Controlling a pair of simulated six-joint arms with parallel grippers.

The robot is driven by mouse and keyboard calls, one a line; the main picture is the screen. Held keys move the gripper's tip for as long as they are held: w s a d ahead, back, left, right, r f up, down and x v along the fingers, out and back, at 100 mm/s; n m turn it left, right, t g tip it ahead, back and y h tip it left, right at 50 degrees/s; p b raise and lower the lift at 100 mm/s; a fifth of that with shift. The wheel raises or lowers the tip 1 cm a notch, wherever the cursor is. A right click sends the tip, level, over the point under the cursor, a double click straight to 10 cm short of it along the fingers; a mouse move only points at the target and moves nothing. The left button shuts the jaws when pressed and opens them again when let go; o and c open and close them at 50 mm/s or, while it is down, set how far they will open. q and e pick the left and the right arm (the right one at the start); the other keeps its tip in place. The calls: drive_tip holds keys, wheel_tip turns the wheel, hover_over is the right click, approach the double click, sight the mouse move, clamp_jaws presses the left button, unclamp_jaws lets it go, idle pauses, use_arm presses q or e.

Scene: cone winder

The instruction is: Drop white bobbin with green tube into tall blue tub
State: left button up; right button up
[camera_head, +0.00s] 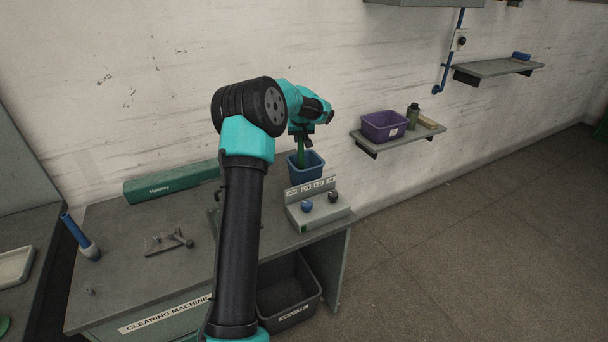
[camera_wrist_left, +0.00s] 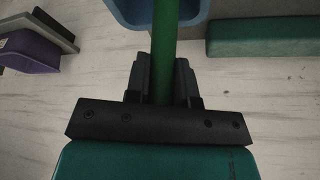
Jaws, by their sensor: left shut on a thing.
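My left gripper (camera_head: 301,134) is shut on a green tube (camera_head: 301,147), which hangs upright below it. The lower end of the tube reaches into the mouth of the tall blue tub (camera_head: 307,175), which stands at the back of the bench. I cannot see the white bobbin on this tube; the tub wall hides its lower part. In the left wrist view the green tube (camera_wrist_left: 165,45) runs between the two dark fingers (camera_wrist_left: 162,85), and the rim of the blue tub (camera_wrist_left: 131,14) shows beyond it. My right gripper is not in view.
A green box (camera_head: 170,184) lies along the wall. A switch box with knobs (camera_head: 318,211) sits in front of the tub. A purple bin (camera_head: 384,126) is on a wall shelf.

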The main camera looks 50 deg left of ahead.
use_arm(q)
drive_tip(key=shift+f, duration=1.15)
drive_tip(key=o, duration=1)
drive_tip(key=v, duration=1.7)
drive_tip(key=shift+d+r, duration=0.15)
